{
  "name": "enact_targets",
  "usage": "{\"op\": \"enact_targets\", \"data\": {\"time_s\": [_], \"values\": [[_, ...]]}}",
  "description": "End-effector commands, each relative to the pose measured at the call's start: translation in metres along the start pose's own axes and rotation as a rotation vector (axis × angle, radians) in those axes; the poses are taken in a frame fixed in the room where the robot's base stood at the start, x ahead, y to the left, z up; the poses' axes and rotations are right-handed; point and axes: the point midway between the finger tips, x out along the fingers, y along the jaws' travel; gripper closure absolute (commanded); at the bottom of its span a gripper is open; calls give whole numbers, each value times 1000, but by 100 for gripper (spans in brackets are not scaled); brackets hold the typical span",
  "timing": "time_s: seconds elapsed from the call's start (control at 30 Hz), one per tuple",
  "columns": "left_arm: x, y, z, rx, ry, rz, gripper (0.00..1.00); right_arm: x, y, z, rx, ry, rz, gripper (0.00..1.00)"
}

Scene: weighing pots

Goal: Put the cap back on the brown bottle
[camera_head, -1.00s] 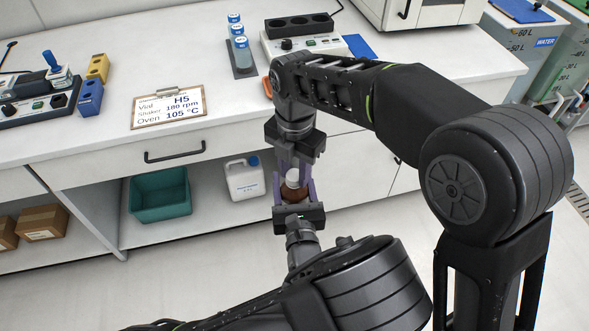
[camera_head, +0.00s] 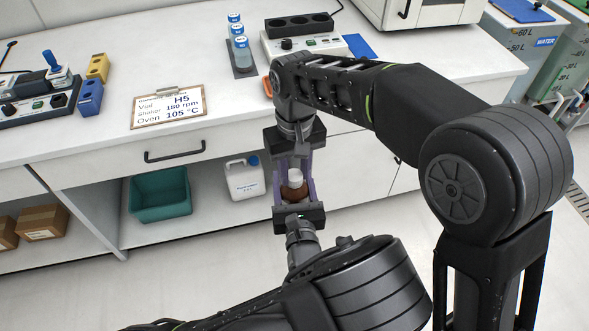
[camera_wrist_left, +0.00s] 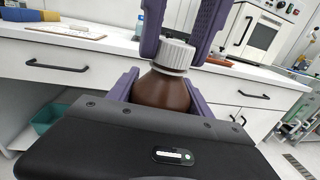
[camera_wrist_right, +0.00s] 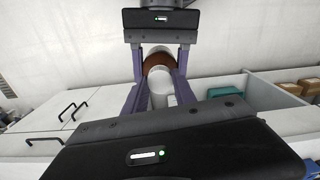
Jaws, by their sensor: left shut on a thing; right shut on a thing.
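The brown bottle (camera_head: 295,193) is held below the right hand, in front of the bench. My left gripper (camera_head: 294,198) is shut around its body, with purple fingers on both sides in the left wrist view. The ribbed white cap (camera_wrist_left: 174,55) sits over the bottle's neck, just above its brown shoulder (camera_wrist_left: 160,92). My right gripper (camera_head: 296,166) comes from above and is shut on the cap, which also shows between its fingers in the right wrist view (camera_wrist_right: 160,98). The neck is hidden, so how tightly the cap sits cannot be told.
The white bench (camera_head: 225,100) stands behind the grippers, with a clipboard (camera_head: 168,107), vials (camera_head: 239,42) and a heating block (camera_head: 301,35) on top. A teal bin (camera_head: 160,195) and white jug (camera_head: 245,178) stand on the shelf below.

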Motion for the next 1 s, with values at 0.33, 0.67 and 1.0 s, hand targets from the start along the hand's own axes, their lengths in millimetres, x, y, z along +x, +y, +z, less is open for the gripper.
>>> {"op": "enact_targets", "data": {"time_s": [0.33, 0.67, 1.0], "values": [[0, 0, 0, 0, -1, -1, 100, 0, 0, -1, 17, 4, 0, 64], [0, 0, 1, 0, -1, 0, 100, 0, 0, 0, 15, 1, 0, 46], [0, 0, 1, 0, -2, 0, 100, -18, 0, -1, 15, 5, -2, 46]]}}
